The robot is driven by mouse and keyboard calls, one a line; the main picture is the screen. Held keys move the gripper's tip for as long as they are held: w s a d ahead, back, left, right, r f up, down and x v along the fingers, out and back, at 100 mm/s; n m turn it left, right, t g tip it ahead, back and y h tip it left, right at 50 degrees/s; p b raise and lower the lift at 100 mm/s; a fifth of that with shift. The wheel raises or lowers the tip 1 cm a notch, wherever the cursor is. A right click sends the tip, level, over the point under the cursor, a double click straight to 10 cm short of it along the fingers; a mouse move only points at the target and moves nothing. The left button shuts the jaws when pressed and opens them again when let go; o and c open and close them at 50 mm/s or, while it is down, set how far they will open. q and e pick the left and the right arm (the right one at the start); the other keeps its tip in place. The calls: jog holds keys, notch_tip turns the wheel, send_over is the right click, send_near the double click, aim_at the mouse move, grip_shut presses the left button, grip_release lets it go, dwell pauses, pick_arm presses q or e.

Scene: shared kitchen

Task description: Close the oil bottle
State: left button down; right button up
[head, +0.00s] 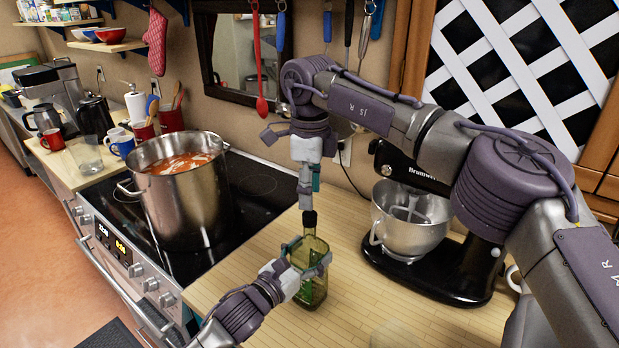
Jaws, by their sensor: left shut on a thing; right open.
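The oil bottle (312,292) is green, see-through glass and stands upright on the wooden counter. My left gripper (308,265) reaches in from the lower left and is shut around the bottle's upper body. A small black piece (309,219), which looks like the cap, is at the top of the bottle. I cannot tell whether it is seated on the neck. My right gripper (307,192) points down directly above the bottle, close to the black piece. It is open; its fingers are seen nearly edge-on, and whether they touch the black piece is unclear.
A large steel pot (183,200) of red soup stands on the black stove (258,190) left of the bottle. A stand mixer (440,262) with a steel bowl (412,222) stands to the right. The counter (345,322) in front of the mixer is mostly clear.

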aim_at(309, 214)
jog(key=shift+f, duration=2.6)
grip_shut()
jog(key=shift+o, duration=0.8)
grip_release()
jog(key=shift+r, duration=0.1)
notch_tip(309, 214, up, 12)
